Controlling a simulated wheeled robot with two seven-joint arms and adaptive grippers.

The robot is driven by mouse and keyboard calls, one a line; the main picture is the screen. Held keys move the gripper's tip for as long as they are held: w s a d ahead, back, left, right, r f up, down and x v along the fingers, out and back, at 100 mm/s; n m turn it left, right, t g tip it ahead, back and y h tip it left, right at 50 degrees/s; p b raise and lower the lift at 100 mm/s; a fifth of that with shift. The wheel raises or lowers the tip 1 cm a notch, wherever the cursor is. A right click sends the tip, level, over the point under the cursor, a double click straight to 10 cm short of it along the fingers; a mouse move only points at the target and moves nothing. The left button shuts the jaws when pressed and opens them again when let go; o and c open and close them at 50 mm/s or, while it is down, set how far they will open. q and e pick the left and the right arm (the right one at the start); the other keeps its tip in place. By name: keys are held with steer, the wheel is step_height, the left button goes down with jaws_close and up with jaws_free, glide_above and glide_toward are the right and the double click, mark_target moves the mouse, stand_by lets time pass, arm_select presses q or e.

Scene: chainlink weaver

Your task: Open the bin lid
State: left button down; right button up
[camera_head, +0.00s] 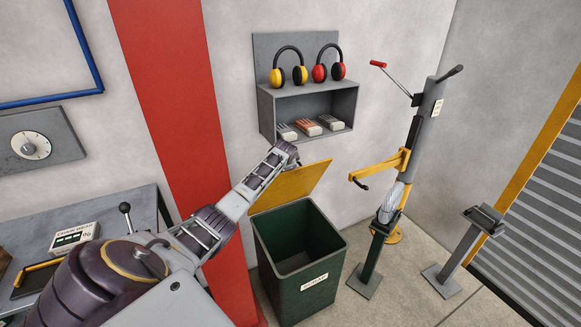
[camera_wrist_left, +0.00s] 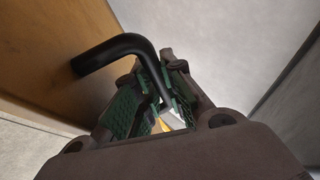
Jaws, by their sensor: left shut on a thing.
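The green scrap bin (camera_head: 268,239) stands on the floor in front of the grey wall, with a white label on its front. Its yellow lid (camera_head: 290,187) is raised and tilted up, and the dark inside of the bin shows. My left gripper (camera_head: 287,150) is at the lid's upper left edge. In the left wrist view my left gripper (camera_wrist_left: 160,93) is shut on the black bent lid handle (camera_wrist_left: 118,52), with the yellow lid (camera_wrist_left: 45,45) behind it. My right gripper is not in view.
A grey wall shelf (camera_head: 310,109) with two pairs of ear muffs hangs above the lid. A yellow-armed post (camera_head: 415,135) and a grey stand (camera_head: 460,255) are to the right. A bench (camera_head: 110,215) is at left. Floor is clear at front right.

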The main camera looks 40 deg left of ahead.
arm_select(q)
steer(key=shift+a+r, duration=0.1)
steer(key=c, duration=1.5)
jaws_free()
steer(key=shift+s, duration=0.1)
steer(key=shift+v, duration=5.9)
